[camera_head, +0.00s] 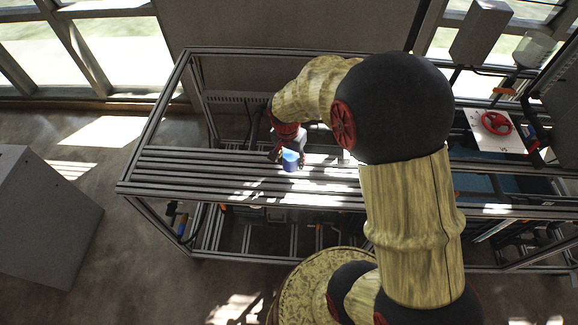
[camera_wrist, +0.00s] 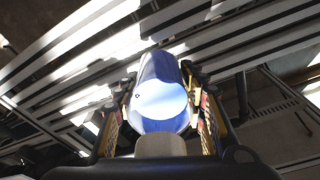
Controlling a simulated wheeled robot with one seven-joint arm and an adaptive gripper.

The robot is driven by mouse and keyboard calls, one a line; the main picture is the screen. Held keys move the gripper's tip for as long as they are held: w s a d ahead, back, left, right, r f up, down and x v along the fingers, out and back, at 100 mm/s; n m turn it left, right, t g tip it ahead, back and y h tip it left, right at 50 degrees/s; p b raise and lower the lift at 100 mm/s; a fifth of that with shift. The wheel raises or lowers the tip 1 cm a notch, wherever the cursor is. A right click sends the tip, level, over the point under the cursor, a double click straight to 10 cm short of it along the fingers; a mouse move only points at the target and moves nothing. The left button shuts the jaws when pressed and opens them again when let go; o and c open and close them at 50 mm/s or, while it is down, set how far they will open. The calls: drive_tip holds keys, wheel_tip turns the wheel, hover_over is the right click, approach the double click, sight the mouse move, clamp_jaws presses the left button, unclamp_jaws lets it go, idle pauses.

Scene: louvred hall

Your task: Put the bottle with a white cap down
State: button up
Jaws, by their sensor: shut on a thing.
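The bottle is a blue cylinder (camera_head: 290,160) in the head view, at the slatted metal table (camera_head: 180,168). In the wrist view the bottle (camera_wrist: 160,85) is between the fingers, with its white cap (camera_wrist: 160,146) toward the camera. My gripper (camera_head: 283,153) is shut on the bottle; both fingers also show in the wrist view (camera_wrist: 160,120), one on each side of it. I cannot tell whether the bottle's base touches the slats or hangs just above them.
The slats left of the bottle are bare. A small pale object (camera_head: 346,157) stands right of it, partly hidden by my arm. A panel with a red wheel (camera_head: 496,123) is at the right. A grey box (camera_head: 45,215) stands on the floor at the left. The table frame has upright posts and rails.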

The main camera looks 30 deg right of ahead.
sight(289, 166)
drive_tip(key=shift+w+a+f+b, duration=0.15)
drive_tip(key=shift+w+f, duration=0.05)
drive_tip(key=shift+f, duration=0.8)
drive_tip(key=shift+w+a+f+b, duration=0.1)
drive_tip(key=shift+w+f+b, duration=0.05)
drive_tip(key=shift+f, duration=0.85)
drive_tip(key=shift+f, duration=0.2)
drive_tip(key=o, duration=1.3)
drive_tip(key=shift+r, duration=0.1)
